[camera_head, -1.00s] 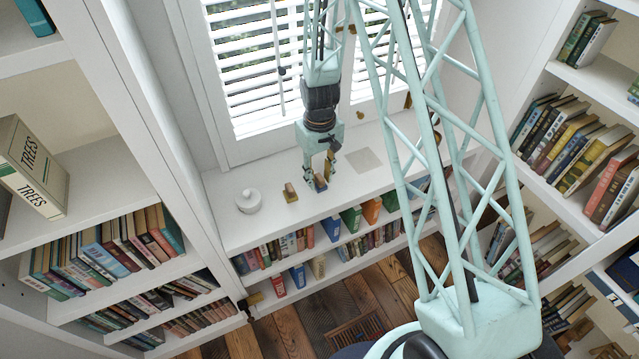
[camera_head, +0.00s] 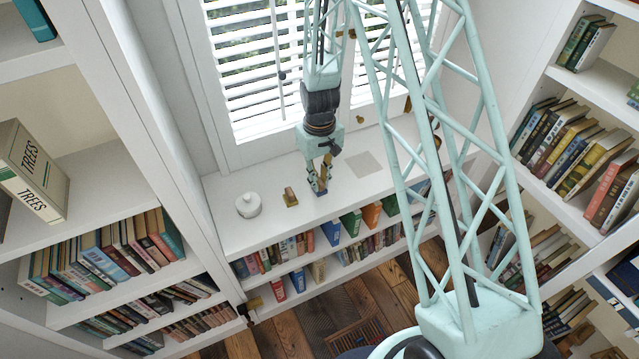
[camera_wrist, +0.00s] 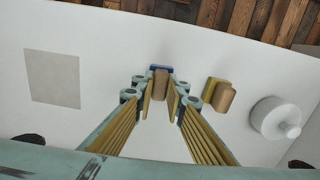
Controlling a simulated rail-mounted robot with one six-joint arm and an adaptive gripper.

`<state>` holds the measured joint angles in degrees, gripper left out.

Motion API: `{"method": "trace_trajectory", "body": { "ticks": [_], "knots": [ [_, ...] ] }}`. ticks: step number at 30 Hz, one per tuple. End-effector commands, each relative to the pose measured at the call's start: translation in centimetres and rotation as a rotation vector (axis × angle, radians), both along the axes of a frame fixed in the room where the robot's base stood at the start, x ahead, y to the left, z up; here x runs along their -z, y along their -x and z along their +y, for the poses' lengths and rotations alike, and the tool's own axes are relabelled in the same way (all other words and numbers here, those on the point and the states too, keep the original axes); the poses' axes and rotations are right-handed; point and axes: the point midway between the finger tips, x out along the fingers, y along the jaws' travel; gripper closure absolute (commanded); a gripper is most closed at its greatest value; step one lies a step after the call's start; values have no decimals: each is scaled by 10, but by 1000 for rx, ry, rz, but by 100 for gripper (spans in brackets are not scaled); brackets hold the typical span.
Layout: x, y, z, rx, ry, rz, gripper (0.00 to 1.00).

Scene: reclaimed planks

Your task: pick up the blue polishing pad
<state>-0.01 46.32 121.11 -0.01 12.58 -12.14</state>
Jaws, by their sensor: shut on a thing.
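The blue polishing pad (camera_wrist: 160,67) has a tan wooden grip block on it and lies between my fingertips in the wrist view. In the head view the pad (camera_head: 321,192) shows as a small blue patch under the fingers, near the front edge of the white shelf top. My gripper (camera_head: 322,181) points down and is shut on the pad's block, with one finger on each side in the wrist view (camera_wrist: 161,98). I cannot tell any gap between the pad and the surface. The fingers hide part of the pad in the head view.
A similar yellow pad with a tan block (camera_head: 290,197) stands just left of my gripper. A white lidded pot (camera_head: 248,204) stands farther left. A flat grey square (camera_head: 363,163) lies to the right on the shelf top (camera_head: 225,232). Bookshelves flank both sides.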

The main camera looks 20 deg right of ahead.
Motion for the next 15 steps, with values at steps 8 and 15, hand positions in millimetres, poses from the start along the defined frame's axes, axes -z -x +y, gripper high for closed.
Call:
{"method": "trace_trajectory", "body": {
  "ticks": [8, 15],
  "knots": [
    [-13, 0, 0, 0, 0, -1, 96],
    [-30, -1, 0, 0, 0, -1, 96]
  ]
}}
